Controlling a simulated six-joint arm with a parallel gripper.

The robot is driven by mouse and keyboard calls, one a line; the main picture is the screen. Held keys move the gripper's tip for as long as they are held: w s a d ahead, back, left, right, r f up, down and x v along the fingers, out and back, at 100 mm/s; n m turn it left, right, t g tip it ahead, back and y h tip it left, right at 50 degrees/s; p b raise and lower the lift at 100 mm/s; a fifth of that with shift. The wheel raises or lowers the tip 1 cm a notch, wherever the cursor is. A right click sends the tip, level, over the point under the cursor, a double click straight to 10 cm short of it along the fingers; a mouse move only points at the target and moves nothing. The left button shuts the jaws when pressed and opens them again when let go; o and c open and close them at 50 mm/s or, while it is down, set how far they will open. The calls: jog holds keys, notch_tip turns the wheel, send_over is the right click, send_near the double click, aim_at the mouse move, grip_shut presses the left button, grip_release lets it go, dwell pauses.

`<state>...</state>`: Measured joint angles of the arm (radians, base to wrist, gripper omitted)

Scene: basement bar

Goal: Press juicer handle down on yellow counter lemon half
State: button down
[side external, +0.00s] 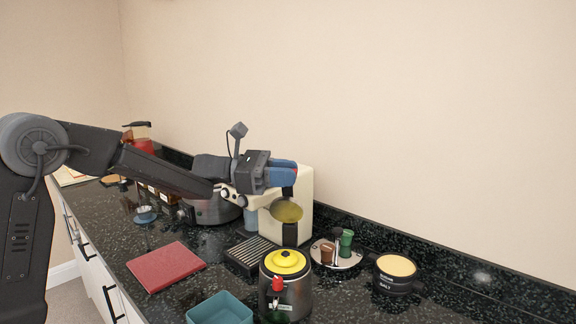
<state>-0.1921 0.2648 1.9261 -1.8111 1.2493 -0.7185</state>
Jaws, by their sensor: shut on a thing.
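My gripper (283,176), with blue fingers, is shut in front of a cream-coloured machine (303,198) on the dark counter. It is shut on a dark handle (288,191) just under the fingers, though the fingers partly hide the grip. Below the handle is a round part with a yellow-olive face (287,212), and a black piece (289,235) hangs under it. I cannot tell whether that yellow face is the lemon half, or whether the handle belongs to the machine. A slatted metal tray (251,254) lies at the machine's front left.
A metal pot with a yellow lid (286,262) stands in front. A red board (165,267) and a teal box (219,309) lie at the front left.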

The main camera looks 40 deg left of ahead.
jog(key=s+d+f+m, duration=0.4)
jog(key=s+f+m, duration=0.1)
jog(key=m, duration=0.6)
send_over(277, 276)
notch_tip(277, 276, down, 7)
jog(key=shift+w+r, duration=0.1)
jog(key=shift+w, duration=0.05)
jog(key=shift+f+m, duration=0.6)
jog(key=shift+f, duration=0.95)
